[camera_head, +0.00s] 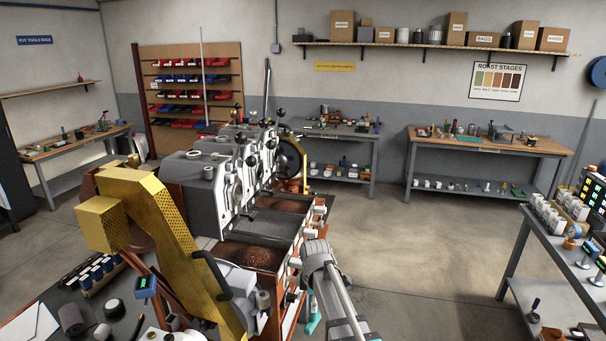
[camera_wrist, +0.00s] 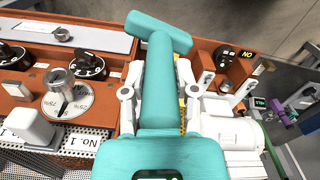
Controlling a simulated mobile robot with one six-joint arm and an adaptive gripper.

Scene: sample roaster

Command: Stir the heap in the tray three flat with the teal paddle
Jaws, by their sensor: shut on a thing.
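The teal paddle (camera_wrist: 158,75) is in my gripper (camera_wrist: 161,88). In the wrist view its shaft runs up between the two white fingers, and its crosswise end is at the top of the picture. The fingers are shut on the shaft. In the head view, a small piece of teal (camera_head: 313,321) shows below my arm; my fingertips are hidden there. The roaster's front has a tray with a brown heap of beans (camera_head: 250,255), a grey bare tray (camera_head: 268,227) and a farther tray of brown beans (camera_head: 285,204). I cannot read which is tray three.
The grey roaster (camera_head: 205,195) with levers stands behind the trays, with a yellow perforated housing (camera_head: 165,215) at left. In the wrist view, orange panels with black knobs (camera_wrist: 90,65) and a round dial (camera_wrist: 65,95) lie left of the paddle. Open floor (camera_head: 410,240) lies to the right.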

